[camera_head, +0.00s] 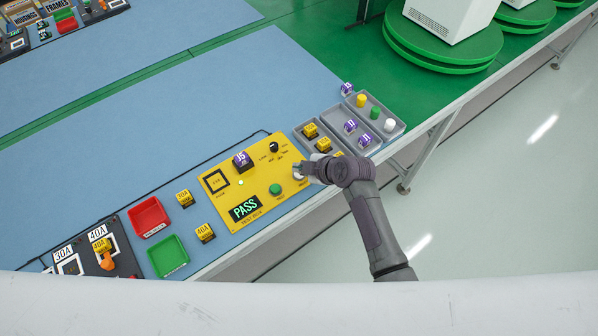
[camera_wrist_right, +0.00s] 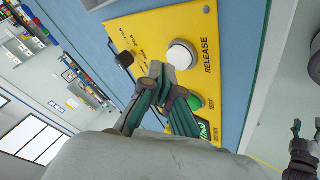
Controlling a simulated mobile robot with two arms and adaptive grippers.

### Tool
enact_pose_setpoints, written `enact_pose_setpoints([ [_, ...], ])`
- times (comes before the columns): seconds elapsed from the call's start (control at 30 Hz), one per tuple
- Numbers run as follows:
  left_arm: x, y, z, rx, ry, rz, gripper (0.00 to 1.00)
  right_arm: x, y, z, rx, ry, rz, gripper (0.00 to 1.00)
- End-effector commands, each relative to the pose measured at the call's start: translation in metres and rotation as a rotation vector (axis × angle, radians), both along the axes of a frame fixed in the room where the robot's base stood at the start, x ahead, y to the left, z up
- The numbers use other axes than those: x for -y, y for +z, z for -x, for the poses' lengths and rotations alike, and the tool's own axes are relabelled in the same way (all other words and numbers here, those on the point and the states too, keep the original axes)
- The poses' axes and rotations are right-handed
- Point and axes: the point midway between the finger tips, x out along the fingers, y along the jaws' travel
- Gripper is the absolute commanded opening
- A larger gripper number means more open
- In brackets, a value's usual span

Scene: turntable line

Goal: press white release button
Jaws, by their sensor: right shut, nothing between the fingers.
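The yellow test panel (camera_head: 235,196) lies on the blue bench top, with a lit PASS display (camera_head: 245,208). Its white release button (camera_wrist_right: 182,54) shows clearly in the right wrist view beside the word RELEASE; in the head view my right gripper covers most of it. My right gripper (camera_head: 301,170) is shut and empty over the panel's right edge. In the wrist view its fingertips (camera_wrist_right: 158,72) appear just beside the white button; contact cannot be made out. My left gripper (camera_wrist_right: 297,130) shows small at the wrist view's right edge, its jaws unclear.
A green button (camera_head: 276,189), a black knob (camera_head: 273,147) and a purple block marked 15 (camera_head: 241,160) are on the panel. Grey trays (camera_head: 336,117) with small parts stand close to the right arm. Red (camera_head: 149,217) and green (camera_head: 168,256) bins lie left.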

Motion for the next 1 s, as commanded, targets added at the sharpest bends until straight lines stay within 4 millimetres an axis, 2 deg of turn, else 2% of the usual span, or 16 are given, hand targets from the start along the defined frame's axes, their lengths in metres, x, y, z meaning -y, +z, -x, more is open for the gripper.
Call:
enact_pose_setpoints([
  [1.0,0.0002,-0.0070,-0.0001,0.000,0.000,0.000,0.52,-0.0001,-0.0094,0.0000,-0.001,0.000,0.000,0.00],
])
